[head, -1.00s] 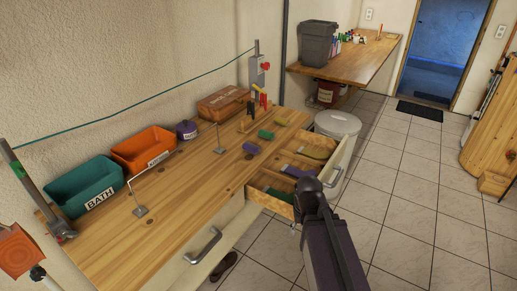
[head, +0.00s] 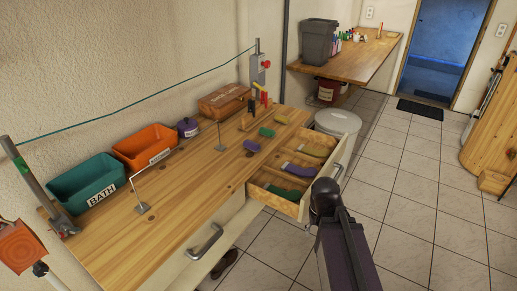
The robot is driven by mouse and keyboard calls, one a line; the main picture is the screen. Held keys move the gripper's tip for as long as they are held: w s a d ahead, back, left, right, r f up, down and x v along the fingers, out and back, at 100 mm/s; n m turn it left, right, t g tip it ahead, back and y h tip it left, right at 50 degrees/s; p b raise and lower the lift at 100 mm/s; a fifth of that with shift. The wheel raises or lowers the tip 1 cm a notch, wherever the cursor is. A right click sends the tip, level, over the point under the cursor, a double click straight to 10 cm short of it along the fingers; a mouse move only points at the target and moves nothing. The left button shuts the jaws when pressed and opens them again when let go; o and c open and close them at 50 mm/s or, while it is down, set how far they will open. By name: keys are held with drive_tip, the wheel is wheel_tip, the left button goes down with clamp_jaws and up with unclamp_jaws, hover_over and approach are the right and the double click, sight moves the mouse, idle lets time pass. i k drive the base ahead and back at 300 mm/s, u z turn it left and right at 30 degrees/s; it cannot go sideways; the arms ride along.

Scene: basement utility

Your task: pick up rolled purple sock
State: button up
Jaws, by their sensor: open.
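A small purple bundle (head: 252,146), which looks like the rolled sock, lies on the wooden worktop (head: 185,180) near its right edge. A longer purple piece (head: 298,171) lies in the middle compartment of the open drawer (head: 301,208). My gripper (head: 325,194) is open, just beyond the drawer's front right corner and apart from both purple pieces. My arm and wrist hide most of its fingers, and I see nothing held.
Green (head: 267,132) and yellow (head: 282,119) bundles lie behind the purple one. Thin metal stands (head: 220,135) and a tool rack rise from the worktop. A teal BATH bin (head: 86,182) and an orange bin (head: 147,146) line the wall. A white round bin (head: 338,122) stands behind the drawer.

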sight(252, 145)
drive_tip(key=z, duration=0.1)
drive_tip(key=k, duration=0.85)
drive_tip(key=u, duration=0.7)
drive_tip(key=i, duration=1.5)
drive_tip(key=u, duration=0.05)
